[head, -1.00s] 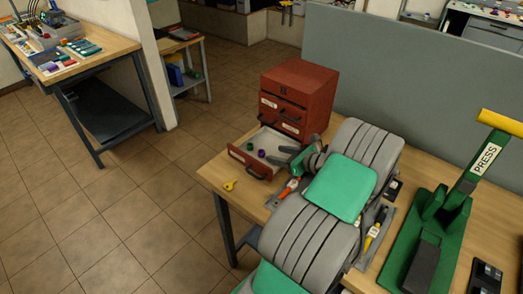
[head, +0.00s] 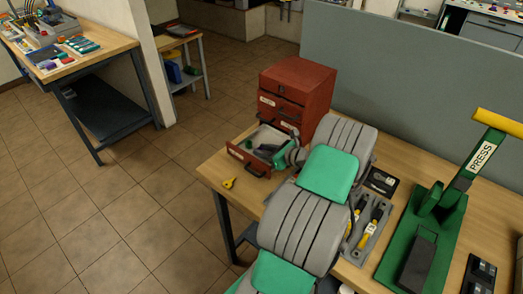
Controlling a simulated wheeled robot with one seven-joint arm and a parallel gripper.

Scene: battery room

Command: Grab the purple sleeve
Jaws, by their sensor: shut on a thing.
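The open bottom drawer (head: 237,153) of the red cabinet (head: 297,84) stands out over the bench. My gripper (head: 264,150) reaches down into this drawer from the right, with its dark fingers low inside it. The purple sleeve does not show now; the fingers cover the spot in the drawer where it lay. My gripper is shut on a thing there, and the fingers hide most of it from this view.
A yellow key-like piece (head: 229,183) lies on the bench (head: 211,174) in front of the drawer. A grey tool tray (head: 365,228) and a green press (head: 425,235) stand to the right. A grey partition (head: 400,75) closes off the back.

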